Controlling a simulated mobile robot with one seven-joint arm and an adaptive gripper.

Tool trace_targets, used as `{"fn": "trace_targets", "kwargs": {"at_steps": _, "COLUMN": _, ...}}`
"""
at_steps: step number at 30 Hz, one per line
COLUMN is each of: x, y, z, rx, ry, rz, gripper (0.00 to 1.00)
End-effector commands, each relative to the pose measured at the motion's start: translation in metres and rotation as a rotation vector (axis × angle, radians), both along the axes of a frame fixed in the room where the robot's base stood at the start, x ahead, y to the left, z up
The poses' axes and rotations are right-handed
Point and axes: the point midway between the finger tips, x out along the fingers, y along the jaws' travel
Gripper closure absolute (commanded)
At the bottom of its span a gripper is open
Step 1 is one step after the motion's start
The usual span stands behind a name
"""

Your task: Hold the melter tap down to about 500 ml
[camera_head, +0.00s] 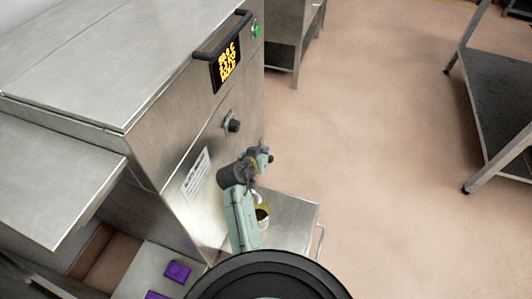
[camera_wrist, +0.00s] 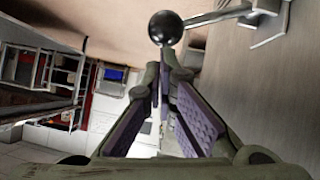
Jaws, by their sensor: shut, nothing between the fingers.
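The steel melter (camera_head: 170,135) fills the left of the head view. In the wrist view, the tap's black ball knob (camera_wrist: 166,28) sits on a metal lever (camera_wrist: 228,13) coming from the right, just beyond my fingertips. I cannot tell whether they touch. My gripper (camera_wrist: 162,75) has purple-padded fingers, shut and empty. In the head view my arm reaches up to the melter's front, and my gripper is small beside it. A jug (camera_head: 262,214) with something brown in it stands below, partly hidden by my arm; its level is too small to read.
A lit yellow display (camera_head: 227,66) and a green button (camera_head: 256,31) are on the melter, with a dark knob (camera_head: 233,126) below. The jug stands on a steel shelf (camera_head: 296,222). Purple moulds (camera_head: 177,271) lie at lower left. Open floor (camera_head: 380,150) is at right, before a steel table (camera_head: 492,110).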

Motion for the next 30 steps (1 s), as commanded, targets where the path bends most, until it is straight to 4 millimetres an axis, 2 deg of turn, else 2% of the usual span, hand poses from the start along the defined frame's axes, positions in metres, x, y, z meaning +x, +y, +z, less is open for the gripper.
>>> {"fn": "trace_targets", "kwargs": {"at_steps": 13, "x": -0.001, "y": -0.001, "z": -0.002, "rx": 0.009, "ry": -0.002, "rz": -0.001, "gripper": 1.0}}
{"fn": "trace_targets", "kwargs": {"at_steps": 30, "x": -0.004, "y": -0.012, "z": -0.012, "rx": 0.108, "ry": -0.033, "rz": -0.003, "gripper": 1.0}}
